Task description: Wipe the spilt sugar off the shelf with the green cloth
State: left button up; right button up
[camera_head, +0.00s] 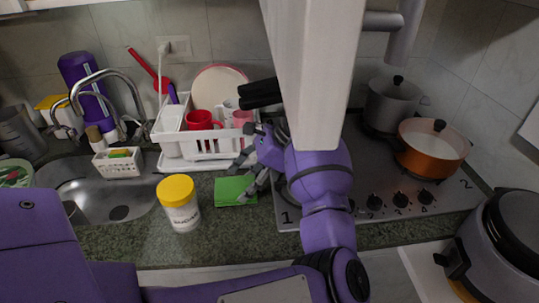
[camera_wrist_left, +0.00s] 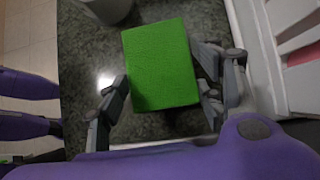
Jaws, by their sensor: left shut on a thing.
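I cannot make out spilt sugar in the head view. A small bright patch (camera_wrist_left: 105,81) lies left of the cloth in the wrist view; I cannot tell whether it is sugar or glare. My right gripper is not seen.
A white jar with a yellow lid (camera_head: 179,205) stands left of the cloth. A white dish rack (camera_head: 205,145) with a red mug (camera_head: 201,120) stands behind. The sink (camera_head: 88,190) is at left. The hob (camera_head: 440,195), with an orange pot (camera_head: 430,152), is at right.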

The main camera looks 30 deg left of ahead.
aim_at(245, 186)
pick_arm(q)
jog(key=shift+r, duration=0.85)
jog(key=shift+r+p, duration=0.45)
jog(key=shift+r, duration=1.1)
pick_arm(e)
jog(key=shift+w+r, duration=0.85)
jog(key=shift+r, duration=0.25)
pick_arm(q)
jog(key=shift+f, duration=0.1)
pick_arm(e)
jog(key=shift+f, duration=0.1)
pick_arm(q)
jog(key=shift+f, duration=0.45)
notch_tip(245, 186, down, 5)
jog(key=shift+r+b, duration=0.1)
jog(key=shift+b, duration=0.6)
jog(key=shift+p+v, duration=0.4)
jog(key=shift+v, duration=0.5)
jog(key=shift+c, duration=0.5)
jog(key=shift+w+d+r, duration=0.1)
jog(key=shift+r, duration=0.05)
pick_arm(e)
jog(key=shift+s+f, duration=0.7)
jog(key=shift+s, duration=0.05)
